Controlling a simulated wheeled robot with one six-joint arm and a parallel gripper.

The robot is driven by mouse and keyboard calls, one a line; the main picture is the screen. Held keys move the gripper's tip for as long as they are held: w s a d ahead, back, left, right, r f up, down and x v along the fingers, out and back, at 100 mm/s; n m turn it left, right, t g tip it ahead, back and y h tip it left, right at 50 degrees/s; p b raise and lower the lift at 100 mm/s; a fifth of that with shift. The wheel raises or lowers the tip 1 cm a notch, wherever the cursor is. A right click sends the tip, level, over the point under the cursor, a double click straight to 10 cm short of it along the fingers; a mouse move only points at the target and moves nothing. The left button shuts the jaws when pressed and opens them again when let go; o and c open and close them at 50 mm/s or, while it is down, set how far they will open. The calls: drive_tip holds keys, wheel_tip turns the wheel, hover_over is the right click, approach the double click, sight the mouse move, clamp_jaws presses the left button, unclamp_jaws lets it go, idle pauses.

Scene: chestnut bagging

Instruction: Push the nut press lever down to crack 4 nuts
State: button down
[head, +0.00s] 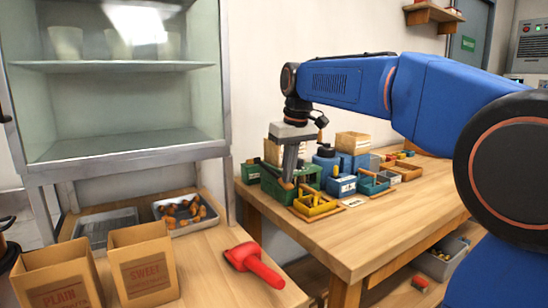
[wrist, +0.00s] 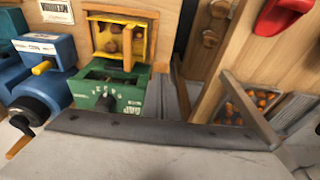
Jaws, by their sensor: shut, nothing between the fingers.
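My gripper (head: 288,183) is shut and empty, pointing down over the wooden bench among the small machines. It covers part of the green machine (head: 268,188) in the head view. In the wrist view, the green machine (wrist: 107,92) has a dial, just beyond the grey edge of my gripper (wrist: 165,130). Beyond it is a yellow box (wrist: 101,38) with brown nuts and a wooden bar; the yellow unit (head: 316,207) also shows in the head view. A blue machine (wrist: 45,75) has a yellow handle. I cannot tell which part is the press lever, or whether my gripper touches anything.
A red scoop (head: 252,264) and paper bags marked PLAIN (head: 60,285) and SWEET (head: 145,272) stand on the left table. A metal tray (head: 205,222) holds chestnuts. A glass cabinet (head: 125,105) stands behind. The bench's front right (head: 400,215) is clear.

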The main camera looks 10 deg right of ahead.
wheel_tip(320, 180, up, 9)
drive_tip(key=w, duration=0.1)
drive_tip(key=shift+a, duration=0.2)
idle(0.5)
drive_tip(key=shift+w+f, duration=0.1)
drive_tip(key=shift+f, duration=0.1)
